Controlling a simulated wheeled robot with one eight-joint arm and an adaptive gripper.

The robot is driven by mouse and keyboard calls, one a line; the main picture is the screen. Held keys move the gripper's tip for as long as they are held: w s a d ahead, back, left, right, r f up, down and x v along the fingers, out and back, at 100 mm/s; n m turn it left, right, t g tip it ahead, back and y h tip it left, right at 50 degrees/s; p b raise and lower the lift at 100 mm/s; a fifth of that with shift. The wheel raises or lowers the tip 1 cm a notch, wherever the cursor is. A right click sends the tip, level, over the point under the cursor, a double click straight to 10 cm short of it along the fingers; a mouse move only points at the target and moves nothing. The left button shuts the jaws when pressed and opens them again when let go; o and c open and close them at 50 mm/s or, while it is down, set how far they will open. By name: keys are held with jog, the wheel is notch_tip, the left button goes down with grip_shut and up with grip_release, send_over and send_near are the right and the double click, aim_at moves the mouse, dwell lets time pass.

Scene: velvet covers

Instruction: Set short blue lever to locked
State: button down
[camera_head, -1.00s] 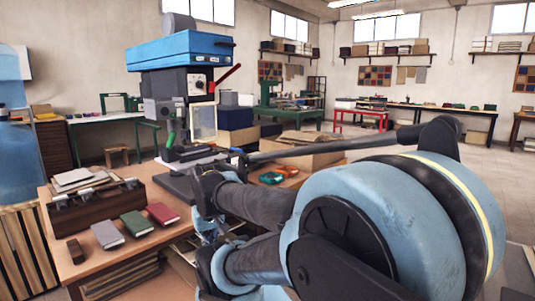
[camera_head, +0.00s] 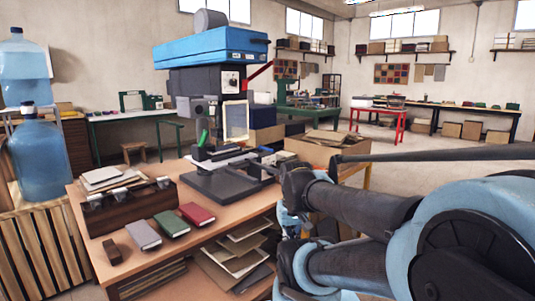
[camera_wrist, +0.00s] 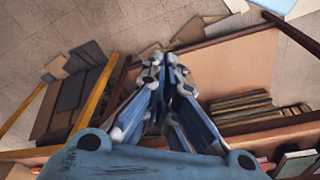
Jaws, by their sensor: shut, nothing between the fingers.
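The press machine (camera_head: 215,95) with a blue top stands on the wooden table, left of centre in the head view. A small blue part (camera_head: 265,149) shows at the right end of its bed. It may be the short blue lever, but it is too small to tell its setting. A red lever (camera_head: 260,73) sticks out at the machine's right side and a green handle (camera_head: 203,137) is low at its front. My gripper (camera_wrist: 165,62) is shut and empty in the wrist view, pointing down beside a table and apart from the machine.
The wooden table (camera_head: 105,215) holds a dark wooden box (camera_head: 128,208), a grey book (camera_head: 143,234), a green book (camera_head: 171,224) and a red book (camera_head: 196,214). Boards (camera_head: 235,248) lie on a shelf below. A cardboard box (camera_head: 325,150) stands behind my arm. Water bottles (camera_head: 40,155) are at left.

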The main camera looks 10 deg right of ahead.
jog(key=w+d+r+n+t+h, duration=0.1)
jog(key=w+r, duration=0.6)
jog(key=w, duration=0.3)
jog(key=w+r+n+t, duration=0.1)
jog(key=w+r, duration=0.6)
jog(key=w, duration=0.3)
jog(key=n+t+h, duration=0.1)
jog(key=n+t, duration=0.2)
jog(key=t, duration=0.1)
send_near(266, 155)
jog(key=shift+w+r+x, duration=0.1)
jog(key=shift+r+x, duration=0.05)
jog(key=shift+x, duration=1.45)
jog(key=shift+w+r+x, duration=0.1)
jog(key=shift+w+x, duration=0.05)
jog(key=shift+x, duration=1.45)
jog(key=shift+d+n, duration=0.1)
jog(key=shift+n, duration=0.3)
